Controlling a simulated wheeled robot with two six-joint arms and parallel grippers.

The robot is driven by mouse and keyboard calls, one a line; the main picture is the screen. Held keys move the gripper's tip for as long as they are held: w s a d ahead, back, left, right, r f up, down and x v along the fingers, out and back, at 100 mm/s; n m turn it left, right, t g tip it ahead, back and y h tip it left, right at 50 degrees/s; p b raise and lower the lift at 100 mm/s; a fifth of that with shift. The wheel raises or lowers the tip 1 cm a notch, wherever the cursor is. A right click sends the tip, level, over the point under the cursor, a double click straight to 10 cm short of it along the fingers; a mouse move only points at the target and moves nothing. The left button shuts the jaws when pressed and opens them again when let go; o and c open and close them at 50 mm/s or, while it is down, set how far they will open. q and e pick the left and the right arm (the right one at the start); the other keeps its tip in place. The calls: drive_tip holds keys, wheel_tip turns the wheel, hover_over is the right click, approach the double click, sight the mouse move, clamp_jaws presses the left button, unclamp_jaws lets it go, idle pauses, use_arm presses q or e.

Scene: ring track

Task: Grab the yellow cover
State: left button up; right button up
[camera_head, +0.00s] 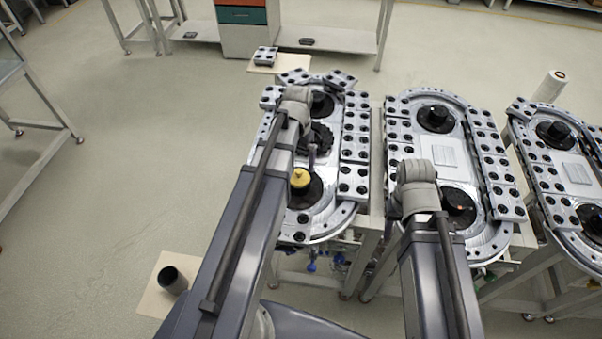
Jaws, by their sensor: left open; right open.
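The yellow cover (300,178) is a small round yellow knob on top of a black round hub (313,192), at the near end of the left ring track (354,150). My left arm reaches over this track from the lower left. The dark shape just beyond the yellow cover appears to be my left gripper (314,150); it is partly hidden by my arm, and I see nothing held. My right arm reaches to the near end of the middle ring track (395,111); its gripper is hidden behind its wrist.
A third ring track (580,172) stands at the right. A black cup (173,281) stands on a pale board at lower left. A grey block part (265,56) sits on a small stand behind the left track.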

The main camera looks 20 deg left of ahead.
sight(299, 171)
use_arm(q)
drive_tip(key=shift+w+f+b, duration=0.2)
drive_tip(key=shift+f+b, duration=3.65)
drive_tip(key=shift+f, duration=0.1)
drive_tip(key=shift+r, duration=0.1)
drive_tip(key=c, duration=1.1)
drive_tip(key=shift+r, duration=0.1)
wheel_tip(299, 171, up, 10)
drive_tip(key=p, duration=1)
